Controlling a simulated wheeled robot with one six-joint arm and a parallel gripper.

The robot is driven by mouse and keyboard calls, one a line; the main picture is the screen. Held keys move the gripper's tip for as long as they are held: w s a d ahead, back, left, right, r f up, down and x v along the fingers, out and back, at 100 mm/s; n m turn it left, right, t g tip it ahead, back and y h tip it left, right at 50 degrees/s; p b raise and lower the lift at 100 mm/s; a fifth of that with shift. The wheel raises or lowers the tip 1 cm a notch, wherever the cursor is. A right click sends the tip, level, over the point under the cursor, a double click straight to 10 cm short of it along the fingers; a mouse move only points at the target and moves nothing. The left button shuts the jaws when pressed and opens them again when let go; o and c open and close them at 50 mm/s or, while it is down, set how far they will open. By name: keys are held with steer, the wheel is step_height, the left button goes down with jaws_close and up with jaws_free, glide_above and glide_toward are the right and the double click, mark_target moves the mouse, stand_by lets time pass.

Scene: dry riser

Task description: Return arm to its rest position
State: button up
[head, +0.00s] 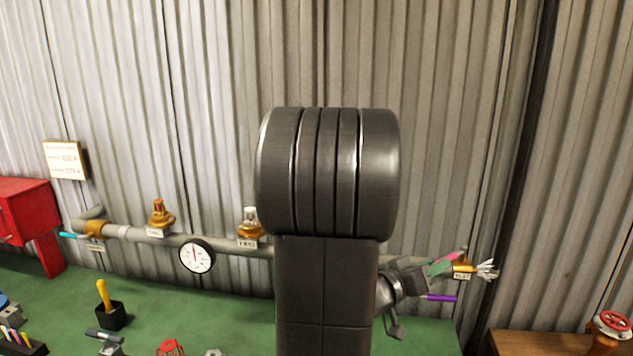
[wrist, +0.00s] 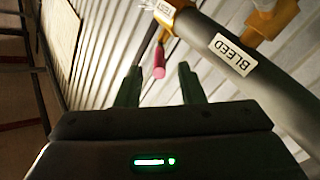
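My arm rises in the middle of the head view and hides part of the pipe and wall behind it. My gripper (head: 438,267) shows small to its right, by the pipe's right end. In the wrist view my gripper (wrist: 158,82) has its two dark green fingers apart, with nothing clearly held between them. A pink lever (wrist: 159,60) shows in the gap, seemingly beyond the fingertips; I cannot tell how far. In the head view the pink lever (head: 442,257) lies right at the gripper.
A grey pipe (head: 150,237) runs along the corrugated wall with brass valves, a gauge (head: 196,256) and a purple lever (head: 440,298). A BLEED label (wrist: 233,54) sits on the pipe. Tools stand on the green bench (head: 230,307). A red box (head: 22,212) is left; a red handwheel (head: 612,322) right.

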mark_target(452, 259)
steer(key=x, duration=0.6)
steer(key=shift+d+f, duration=0.15)
steer(key=shift+f+n+t+b, duration=0.1)
steer(key=shift+n+t+b, duration=0.25)
steer(key=shift+b, duration=0.25)
steer(key=shift+s+n+t+y+b, duration=0.25)
steer(key=shift+s+t+y+b, duration=0.2)
steer(key=shift+y+b, duration=0.1)
steer(key=shift+w, duration=0.1)
steer(key=shift+r+t, duration=0.25)
steer(key=shift+t, duration=0.05)
